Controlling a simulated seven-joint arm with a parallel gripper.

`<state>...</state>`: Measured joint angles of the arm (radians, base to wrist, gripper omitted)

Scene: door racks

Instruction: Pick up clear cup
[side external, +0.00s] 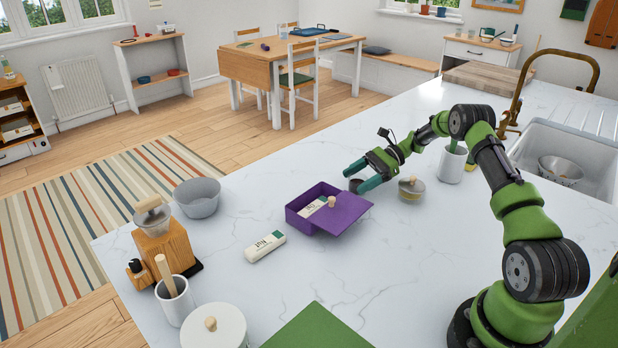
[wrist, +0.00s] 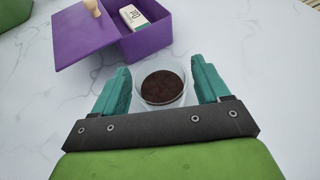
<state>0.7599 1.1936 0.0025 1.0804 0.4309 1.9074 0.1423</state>
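The clear cup (wrist: 162,84) stands upright on the white countertop with dark brown, grainy contents. In the wrist view it sits between the two teal fingers of my gripper (wrist: 162,88), with a small gap visible on each side. In the side view the cup (side external: 356,185) shows as a small dark shape by the fingertips, partly hidden by a finger. My gripper (side external: 363,177) is open, low over the counter, with its fingers on either side of the cup.
A purple box (side external: 327,208) with its lid ajar stands close to the cup and holds a white-green packet. A lidded pot (side external: 411,188) is just right of my gripper. A white packet (side external: 265,246) lies left of the box.

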